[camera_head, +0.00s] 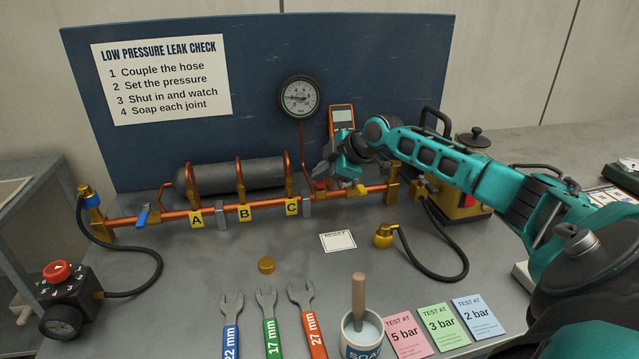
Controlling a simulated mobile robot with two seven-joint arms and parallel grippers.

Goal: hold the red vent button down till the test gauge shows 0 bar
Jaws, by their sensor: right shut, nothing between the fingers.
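The test gauge (300,97) is a round white dial on the blue back panel. Its needle seems to point left, but the figures are too small to read. My right gripper (321,174) is shut and empty, fingertips down at the copper pipe, right of tag C. A bit of red (320,185) shows at the fingertips and looks like the vent button. The gripper hides most of it, and I cannot tell whether it is pressed. My left gripper is out of view.
A yellow valve handle (357,190) sits close right of my right gripper. A handheld meter (342,119) stands behind it. A regulator with a red knob (57,271) is at left. Spanners, a soap pot (362,338) and coloured test cards (445,326) lie in front.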

